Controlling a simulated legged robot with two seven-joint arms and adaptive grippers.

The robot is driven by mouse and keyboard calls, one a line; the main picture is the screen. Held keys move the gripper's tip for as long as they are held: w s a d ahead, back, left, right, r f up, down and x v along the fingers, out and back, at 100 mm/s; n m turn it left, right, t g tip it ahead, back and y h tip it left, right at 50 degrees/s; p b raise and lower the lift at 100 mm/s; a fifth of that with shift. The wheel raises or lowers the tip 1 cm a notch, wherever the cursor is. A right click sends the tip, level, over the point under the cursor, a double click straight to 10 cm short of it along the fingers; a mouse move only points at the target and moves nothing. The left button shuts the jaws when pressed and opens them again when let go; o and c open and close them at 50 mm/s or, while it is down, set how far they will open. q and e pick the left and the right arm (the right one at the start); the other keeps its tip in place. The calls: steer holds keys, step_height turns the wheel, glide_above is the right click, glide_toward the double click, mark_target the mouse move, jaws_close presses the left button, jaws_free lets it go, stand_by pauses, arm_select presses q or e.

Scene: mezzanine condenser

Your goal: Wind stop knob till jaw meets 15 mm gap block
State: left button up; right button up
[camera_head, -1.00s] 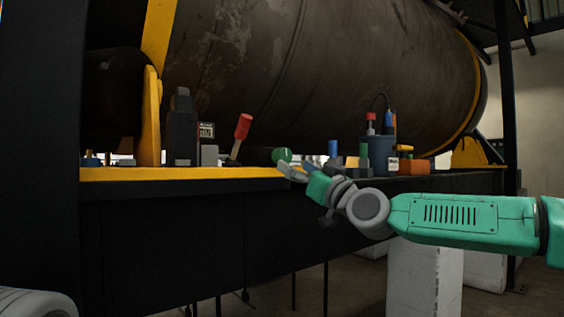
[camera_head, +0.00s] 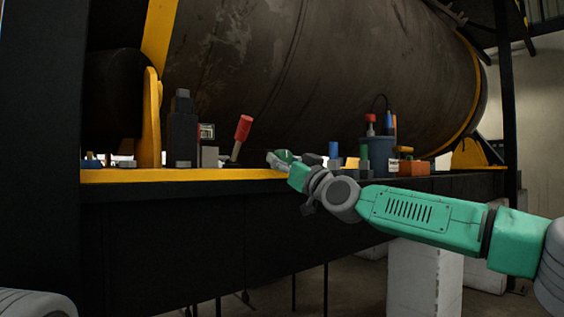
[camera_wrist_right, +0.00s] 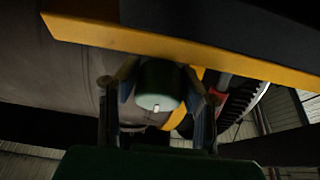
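The green knob (camera_head: 285,156) stands at the front edge of the yellow-edged bench, right of the red-handled lever. My right gripper (camera_head: 279,160) is at the knob. In the right wrist view the round knob (camera_wrist_right: 159,85) lies between the two spread fingers of the right gripper (camera_wrist_right: 161,88), one on each side; I see no clear grip on it. A dark upright device (camera_head: 183,132) with a small display (camera_head: 207,131) and a grey block (camera_head: 209,157) stand to the left. I cannot tell which parts are the jaw and the gap block. My left gripper is not in view.
A red-handled lever (camera_head: 241,134) tilts up left of the knob. To the right are a blue-topped part (camera_head: 333,149), a dark blue holder (camera_head: 378,155) with tools and an orange box (camera_head: 415,168). A large dark tank (camera_head: 330,70) fills the space behind.

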steer(key=shift+r+m, duration=0.1)
steer(key=shift+m, duration=0.3)
steer(key=m+t+h+p, duration=0.1)
steer(key=m+h+p, duration=0.1)
steer(key=m, duration=0.1)
steer(key=shift+r+m, duration=0.15)
steer(key=shift+m, duration=0.15)
steer(key=shift+m+t+h, duration=0.3)
steer(key=shift+m+h, duration=0.3)
steer(key=shift+m, duration=0.4)
steer(key=o, duration=1.2)
steer(key=shift+c, duration=0.2)
steer(key=shift+f, duration=0.2)
